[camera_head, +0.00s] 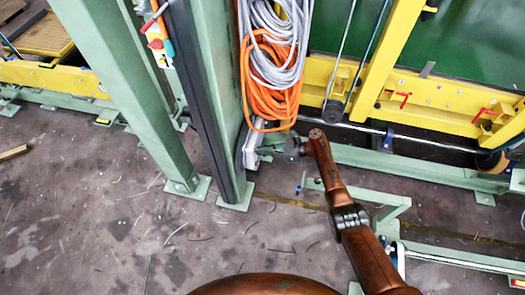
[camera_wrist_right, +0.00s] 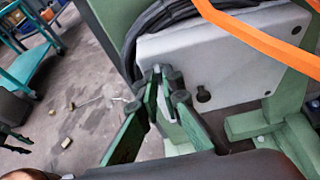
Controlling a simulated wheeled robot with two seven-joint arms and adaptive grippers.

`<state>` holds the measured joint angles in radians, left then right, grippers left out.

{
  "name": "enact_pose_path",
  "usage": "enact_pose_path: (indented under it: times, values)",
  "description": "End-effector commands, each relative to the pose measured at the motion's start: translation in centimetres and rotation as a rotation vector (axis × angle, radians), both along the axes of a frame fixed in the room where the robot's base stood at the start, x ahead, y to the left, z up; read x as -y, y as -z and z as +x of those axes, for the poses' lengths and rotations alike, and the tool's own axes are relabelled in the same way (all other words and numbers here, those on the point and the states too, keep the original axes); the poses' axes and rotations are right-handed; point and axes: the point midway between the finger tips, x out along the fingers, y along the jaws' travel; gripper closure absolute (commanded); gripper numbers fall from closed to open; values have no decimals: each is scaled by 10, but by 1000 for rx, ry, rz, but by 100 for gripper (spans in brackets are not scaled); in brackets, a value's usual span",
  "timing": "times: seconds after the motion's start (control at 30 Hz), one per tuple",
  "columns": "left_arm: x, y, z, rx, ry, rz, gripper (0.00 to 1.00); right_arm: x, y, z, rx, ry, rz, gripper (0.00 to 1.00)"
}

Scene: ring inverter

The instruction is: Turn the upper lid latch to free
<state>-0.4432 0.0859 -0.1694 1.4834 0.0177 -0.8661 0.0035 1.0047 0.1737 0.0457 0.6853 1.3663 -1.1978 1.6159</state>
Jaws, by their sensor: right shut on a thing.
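A pale grey box (camera_wrist_right: 235,70) with a flat lid is mounted on the green frame; in the head view its narrow side (camera_head: 250,148) shows below the hanging cables. My right gripper (camera_head: 290,147) is at the box's right side. In the right wrist view its two green fingers (camera_wrist_right: 163,88) are closed together at the lid's edge, on a small latch that they mostly hide. The latch's turn position cannot be made out. My left gripper is not in view.
Orange cable (camera_head: 268,95) and grey cable (camera_head: 275,40) loops hang just above the box. Green posts (camera_head: 130,90) stand to the left, and a yellow frame (camera_head: 440,100) with a green rail is on the right. The concrete floor in front is mostly clear.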

Motion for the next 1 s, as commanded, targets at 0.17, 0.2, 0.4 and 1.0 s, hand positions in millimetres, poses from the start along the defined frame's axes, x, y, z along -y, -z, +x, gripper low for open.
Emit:
enact_pose_path:
  times: [0.17, 0.2, 0.4, 1.0]
  values:
    - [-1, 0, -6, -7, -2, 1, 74, 0, 1, -1, -2, 0, 0, 88]
    - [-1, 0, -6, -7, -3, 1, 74, 0, 1, -1, -2, 0, 0, 86]
    - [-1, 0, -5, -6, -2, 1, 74, 0, 1, 0, -1, 0, -1, 76]
    - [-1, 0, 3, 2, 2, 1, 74, 45, -17, -11, 3, 4, -2, 76]
